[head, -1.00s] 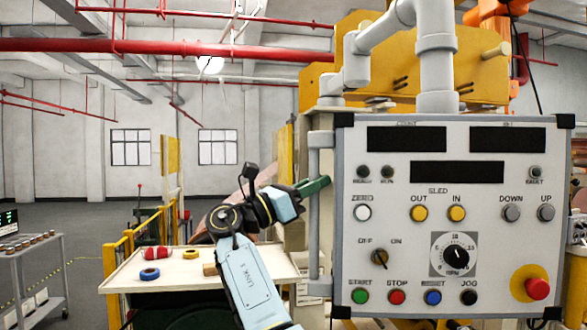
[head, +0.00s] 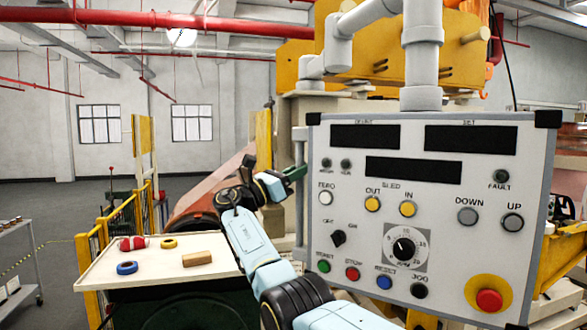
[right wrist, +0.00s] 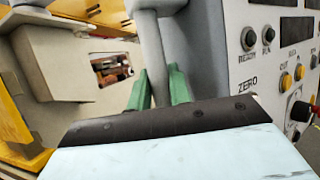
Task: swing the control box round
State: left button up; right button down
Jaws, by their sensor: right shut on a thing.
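The control box (head: 450,215) is a light grey panel with dark displays, buttons, a dial and a red stop button (head: 489,299). It hangs from a grey pipe arm (head: 421,60) and its face is turned at an angle in the head view. A vertical grey handle (head: 300,215) runs along its left side. My right gripper (head: 296,173) has its green fingers at the upper part of this handle. In the right wrist view the two green fingers (right wrist: 166,88) are closed around the handle bar (right wrist: 153,60), beside the box face (right wrist: 270,55). My left gripper is not in view.
A cream table (head: 90,277) at the lower left carries a red roll (head: 133,243), a blue ring (head: 127,268), a yellow ring (head: 169,244) and a wooden block (head: 197,259). Yellow railing (head: 88,262) stands beside it. A yellow machine (head: 300,65) is behind the box.

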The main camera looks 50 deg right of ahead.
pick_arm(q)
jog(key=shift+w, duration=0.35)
pick_arm(e)
jog(key=shift+d, duration=0.15)
jog(key=c, duration=1.6)
grip_release()
jog(key=shift+o, duration=1.2)
jog(key=shift+d+f, duration=0.1)
jog(key=shift+o, duration=0.3)
jog(key=shift+w, duration=0.1)
pick_arm(q)
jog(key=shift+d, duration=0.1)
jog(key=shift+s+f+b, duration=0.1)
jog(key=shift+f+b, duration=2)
jog(key=shift+b, duration=0.05)
pick_arm(e)
jog(key=v, duration=1.3)
jog(key=shift+c, duration=0.2)
